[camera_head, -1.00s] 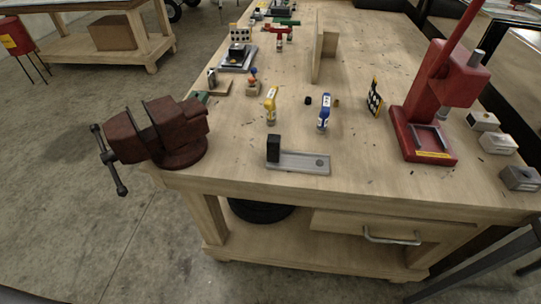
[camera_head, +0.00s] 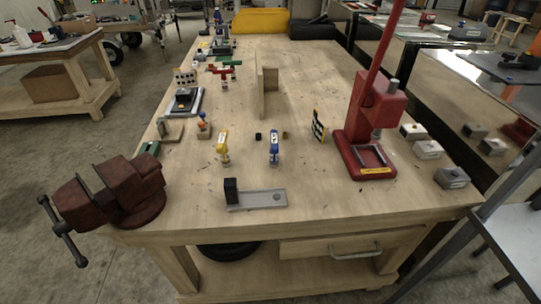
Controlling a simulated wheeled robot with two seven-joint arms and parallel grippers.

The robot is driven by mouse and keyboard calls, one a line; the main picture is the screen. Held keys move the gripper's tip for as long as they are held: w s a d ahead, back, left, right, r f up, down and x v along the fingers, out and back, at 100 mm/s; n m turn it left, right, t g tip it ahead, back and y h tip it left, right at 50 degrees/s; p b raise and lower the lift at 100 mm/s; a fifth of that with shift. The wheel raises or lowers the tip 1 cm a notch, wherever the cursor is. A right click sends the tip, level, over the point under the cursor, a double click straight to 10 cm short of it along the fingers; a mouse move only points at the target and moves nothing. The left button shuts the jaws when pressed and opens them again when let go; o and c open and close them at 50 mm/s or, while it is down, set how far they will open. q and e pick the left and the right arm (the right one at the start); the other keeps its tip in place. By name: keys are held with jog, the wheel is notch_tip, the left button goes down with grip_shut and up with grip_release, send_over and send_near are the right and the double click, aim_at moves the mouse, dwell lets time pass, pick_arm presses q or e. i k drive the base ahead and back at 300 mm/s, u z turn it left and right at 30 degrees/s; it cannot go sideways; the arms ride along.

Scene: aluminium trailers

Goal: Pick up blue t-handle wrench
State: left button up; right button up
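A blue handled tool (camera_head: 274,147) with a white lower part stands upright near the middle of the wooden workbench (camera_head: 330,215). It looks like the blue t-handle wrench, but it is small and its tip is hard to make out. A similar yellow tool (camera_head: 222,146) stands to its left. Neither of my grippers shows in the head view, and nothing touches the blue tool.
A dark red vise (camera_head: 115,190) sits at the bench's front left corner. A grey metal fixture with a black block (camera_head: 256,197) lies in front of the blue tool. A red press (camera_head: 370,125) stands to the right. A wooden upright (camera_head: 261,95) stands behind.

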aim_at(274, 151)
jog(key=z, duration=2)
jog(key=k, duration=1.4)
jog(key=u, duration=2.1)
jog(key=i, duration=0.5)
jog(key=z, duration=0.05)
